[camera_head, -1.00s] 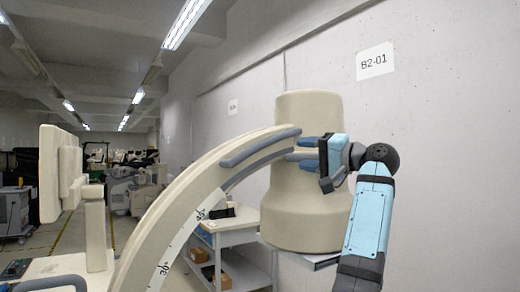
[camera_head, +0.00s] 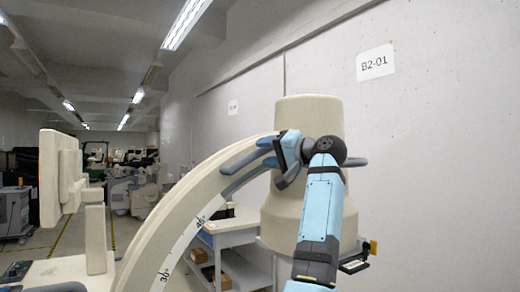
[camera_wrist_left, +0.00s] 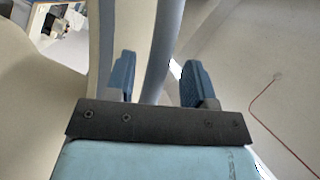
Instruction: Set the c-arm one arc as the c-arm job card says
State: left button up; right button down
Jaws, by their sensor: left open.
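The c-arm's cream arc (camera_head: 168,220) curves up from lower left to a large cream cylindrical head (camera_head: 310,112). A white scale strip (camera_head: 182,250) on the arc shows marks, one reading 30; I cannot read a pointer. A blue-grey handle rail (camera_head: 240,160) runs along the upper arc. My left gripper (camera_head: 268,152) is at the upper arc and open. In the left wrist view its fingers (camera_wrist_left: 158,80) stand on either side of a blue-grey bar (camera_wrist_left: 163,45), with a gap at the right finger. The job card is not seen, nor is my right gripper.
A white shelf cart (camera_head: 232,232) with boxes stands behind the arc. A cream monitor (camera_head: 50,175) stands at left. A wall with sign B2-01 (camera_head: 375,63) closes the right side. An aisle (camera_head: 75,240) runs back at left.

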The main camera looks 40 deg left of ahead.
pick_arm(q)
jog(key=shift+a, duration=1.3)
grip_shut()
